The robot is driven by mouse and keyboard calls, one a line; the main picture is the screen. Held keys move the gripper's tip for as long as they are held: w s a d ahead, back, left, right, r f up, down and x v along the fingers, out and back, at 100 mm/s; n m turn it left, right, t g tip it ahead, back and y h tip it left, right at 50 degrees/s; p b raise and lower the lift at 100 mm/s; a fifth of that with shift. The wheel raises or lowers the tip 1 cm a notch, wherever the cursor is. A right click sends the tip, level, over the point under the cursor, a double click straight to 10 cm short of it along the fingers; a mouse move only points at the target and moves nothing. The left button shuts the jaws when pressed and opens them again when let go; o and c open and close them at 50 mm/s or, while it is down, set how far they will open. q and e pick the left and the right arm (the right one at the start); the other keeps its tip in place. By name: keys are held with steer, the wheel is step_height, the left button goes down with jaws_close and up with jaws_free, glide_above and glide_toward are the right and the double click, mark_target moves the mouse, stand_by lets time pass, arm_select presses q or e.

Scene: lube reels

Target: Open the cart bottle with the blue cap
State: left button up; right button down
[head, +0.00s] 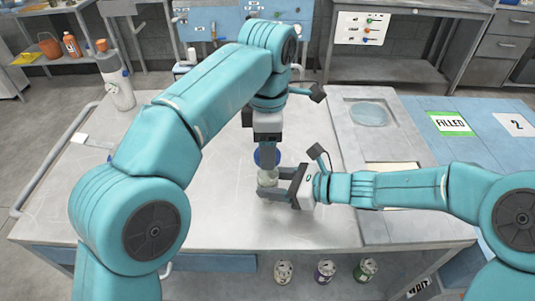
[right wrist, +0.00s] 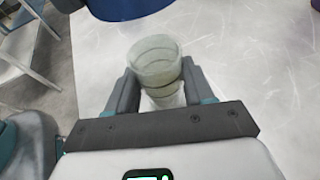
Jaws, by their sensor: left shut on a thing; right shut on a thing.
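The cart bottle (head: 268,178) is pale and translucent; its round ridged body shows in the right wrist view (right wrist: 157,65). My right gripper (head: 275,186) comes from the right and is shut on its sides; both fingers show in the right wrist view (right wrist: 155,90). The blue cap (head: 267,157) is above the bottle, under my left gripper (head: 267,148), which points down and is shut on it. In the right wrist view the cap (right wrist: 128,8) is cut by the top edge, with a gap between it and the bottle's rim. My left gripper hides much of the cap.
A white bottle with an orange cap (head: 118,85) stands at the cart's left. A round pale-blue dish (head: 370,114) sits at the right back. Several cans (head: 325,271) stand below the front edge. The metal cart top (head: 160,215) is mostly clear.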

steer(key=shift+c, duration=1.7)
jaws_free()
